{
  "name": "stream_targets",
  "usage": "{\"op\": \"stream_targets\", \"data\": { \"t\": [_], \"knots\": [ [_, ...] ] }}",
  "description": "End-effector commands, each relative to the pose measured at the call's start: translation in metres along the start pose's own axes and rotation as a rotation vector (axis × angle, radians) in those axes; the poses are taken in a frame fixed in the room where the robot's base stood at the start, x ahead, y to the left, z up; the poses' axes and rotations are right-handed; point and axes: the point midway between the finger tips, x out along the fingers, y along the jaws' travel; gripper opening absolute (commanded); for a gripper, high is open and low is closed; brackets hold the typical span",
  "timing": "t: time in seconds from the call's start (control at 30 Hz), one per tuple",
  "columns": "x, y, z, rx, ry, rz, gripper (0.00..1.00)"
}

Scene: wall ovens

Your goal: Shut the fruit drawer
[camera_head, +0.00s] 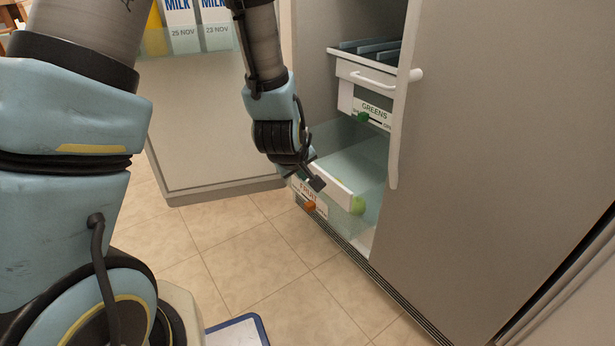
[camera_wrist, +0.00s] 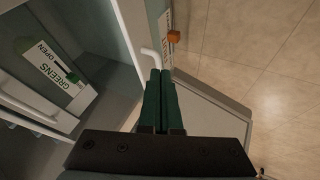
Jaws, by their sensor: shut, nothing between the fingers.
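The fruit drawer (camera_head: 336,188) is the lower drawer in the fridge and stands out past the fridge front in the head view. Its front carries a FRUIT label and an orange slider (camera_head: 309,206); the orange piece also shows in the wrist view (camera_wrist: 174,37). A green round thing (camera_head: 357,205) shows at its side. My gripper (camera_head: 318,183) is at the front panel's top, its fingers shut and empty. In the wrist view my fingers (camera_wrist: 158,75) point toward the white drawer handle (camera_wrist: 151,58); I cannot tell if they touch it.
The GREENS drawer (camera_head: 366,103) is above, with a white handle and a green slider. A grey door (camera_head: 480,150) stands at the right. The open fridge door (camera_head: 205,120) with milk cartons is at the left.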

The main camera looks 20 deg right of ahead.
Motion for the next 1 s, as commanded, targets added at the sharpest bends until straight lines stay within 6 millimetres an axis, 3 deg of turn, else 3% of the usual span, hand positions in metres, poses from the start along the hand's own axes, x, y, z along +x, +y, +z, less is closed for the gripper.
{"op": "stream_targets", "data": {
  "t": [0.03, 0.3, 0.4, 0.6, 1.0],
  "knots": [
    [0.015, -0.002, 0.002, -0.001, -0.001, -0.002, 0.00],
    [0.070, -0.003, 0.002, 0.000, -0.001, -0.002, 0.00],
    [0.075, 0.015, 0.001, 0.002, 0.001, 0.003, 0.00],
    [0.083, 0.031, 0.000, 0.001, 0.000, 0.000, 0.00],
    [0.084, 0.035, 0.000, 0.000, -0.001, -0.001, 0.00]
  ]
}}
